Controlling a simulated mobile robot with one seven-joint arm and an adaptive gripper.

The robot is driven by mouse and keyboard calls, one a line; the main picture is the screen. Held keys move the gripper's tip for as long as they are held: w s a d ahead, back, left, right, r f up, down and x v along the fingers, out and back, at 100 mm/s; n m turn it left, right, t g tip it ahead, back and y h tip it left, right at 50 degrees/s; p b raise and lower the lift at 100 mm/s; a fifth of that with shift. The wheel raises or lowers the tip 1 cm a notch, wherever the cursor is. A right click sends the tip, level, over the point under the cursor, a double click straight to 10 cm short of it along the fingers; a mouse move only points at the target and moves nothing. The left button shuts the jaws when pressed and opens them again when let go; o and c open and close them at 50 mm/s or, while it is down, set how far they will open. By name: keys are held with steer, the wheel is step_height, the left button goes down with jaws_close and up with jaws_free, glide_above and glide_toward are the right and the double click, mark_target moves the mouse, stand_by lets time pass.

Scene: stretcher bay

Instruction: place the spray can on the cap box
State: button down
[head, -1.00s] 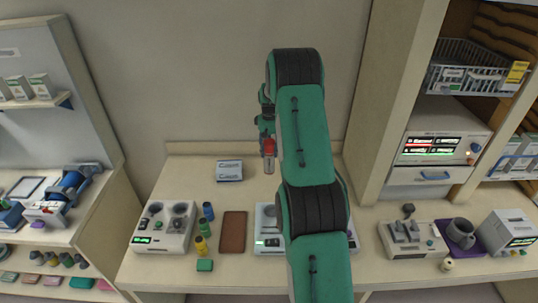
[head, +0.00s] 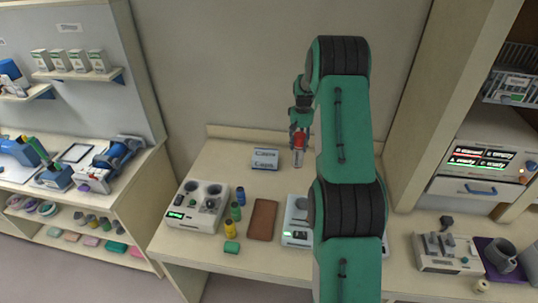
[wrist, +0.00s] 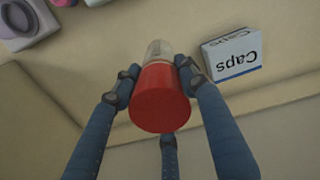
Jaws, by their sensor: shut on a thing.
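The spray can (head: 299,157), red with a pale section, is held in my gripper (head: 301,128) above the back of the counter. In the wrist view the red end of the spray can (wrist: 160,98) faces the camera, and the blue-grey fingers of my gripper (wrist: 157,80) are closed around its sides. The cap box (head: 265,159), white with a blue edge and "Caps" lettering, stands on the counter just left of the can. In the wrist view the cap box (wrist: 233,54) lies right of the can, apart from it.
The back wall rises close behind. Counter around the cap box is clear.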

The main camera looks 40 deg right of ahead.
steer(key=w+a+r+m, duration=0.1)
steer(key=a+m, duration=0.3)
steer(key=a, duration=0.8)
steer(key=shift+w+a+r, duration=0.25)
steer(key=shift+a+r, duration=0.05)
steer(key=shift+a, duration=0.1)
steer(key=shift+w, duration=0.1)
steer(key=w+d+p, duration=0.1)
steer(key=w+d, duration=0.2)
steer(key=w, duration=0.4)
steer(key=w+d+f+p, duration=0.1)
steer(key=w+d, duration=0.3)
steer(key=w, duration=0.3)
steer(key=shift+f+p, duration=0.25)
steer(key=shift+p, duration=0.05)
steer(key=shift+f+p, duration=0.5)
steer(key=shift+f, duration=1.45)
steer(key=c, duration=1)
jaws_free()
